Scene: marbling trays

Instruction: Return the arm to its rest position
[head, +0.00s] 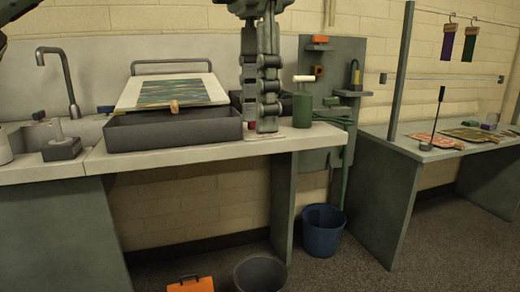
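My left gripper (258,122) hangs down from the top of the head view, over the right half of the bench. Its two fingers run side by side, seen almost edge-on, with a narrow dark gap between them. They look open and nothing shows between them. My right gripper is not in view.
A board with a marbled sheet (172,91) rests tilted on the tray. A sink tap (60,75) is at left. A blue bucket (322,229), a grey bin (261,274) and an orange item (191,285) are on the floor. A second table (390,150) holds several sheets.

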